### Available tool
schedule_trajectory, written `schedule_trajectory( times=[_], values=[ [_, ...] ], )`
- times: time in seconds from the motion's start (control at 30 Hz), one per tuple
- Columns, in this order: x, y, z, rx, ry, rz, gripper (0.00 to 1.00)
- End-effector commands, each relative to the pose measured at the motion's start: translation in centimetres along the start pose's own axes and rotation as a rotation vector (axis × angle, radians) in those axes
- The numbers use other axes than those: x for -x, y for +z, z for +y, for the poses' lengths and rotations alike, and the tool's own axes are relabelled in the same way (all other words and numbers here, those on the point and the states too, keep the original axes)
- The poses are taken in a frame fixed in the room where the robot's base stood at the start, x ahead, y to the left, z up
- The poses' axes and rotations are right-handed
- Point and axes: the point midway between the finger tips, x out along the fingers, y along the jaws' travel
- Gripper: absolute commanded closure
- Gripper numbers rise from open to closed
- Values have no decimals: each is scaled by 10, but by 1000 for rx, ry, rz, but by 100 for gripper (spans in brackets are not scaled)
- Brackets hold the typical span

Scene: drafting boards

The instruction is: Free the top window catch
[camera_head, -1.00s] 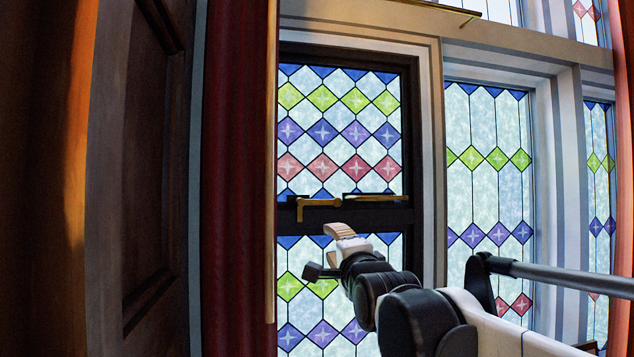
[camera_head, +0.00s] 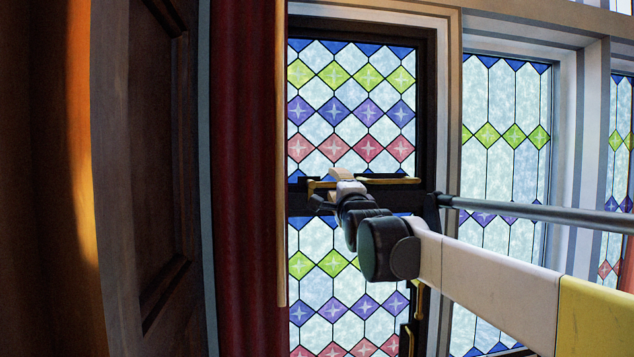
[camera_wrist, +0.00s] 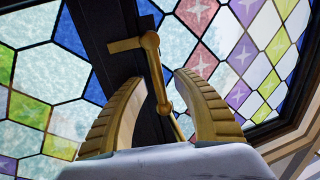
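The top window catch is a brass lever on the dark crossbar between two stained-glass sashes. In the wrist view the catch (camera_wrist: 152,62) shows between my fingers, its arm running from a pivot end down toward the palm. In the head view the catch (camera_head: 318,185) is partly covered by my gripper (camera_head: 330,190), which is up at the crossbar. In the wrist view my gripper (camera_wrist: 160,82) is open, with one tan ribbed finger on each side of the catch. I cannot tell whether either finger touches it.
A brass bar (camera_head: 392,181) lies along the crossbar to the right. Another brass fitting (camera_head: 419,300) is on the lower sash's right edge. A red curtain (camera_head: 240,200) hangs close at left, beside a dark wooden panel (camera_head: 150,240). More leaded windows (camera_head: 505,150) stand at right.

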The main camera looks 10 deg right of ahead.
Motion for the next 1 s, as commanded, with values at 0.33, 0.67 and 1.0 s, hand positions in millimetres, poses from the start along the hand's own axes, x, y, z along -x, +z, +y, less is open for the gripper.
schedule_trajectory(
  times=[0.33, 0.67, 1.0],
  values=[
    [-1, 0, 0, 0, 0, 0, 94],
    [-1, 0, 0, 11, 1, -2, 100],
    [-3, 0, -9, 159, 1, -35, 100]
  ],
)
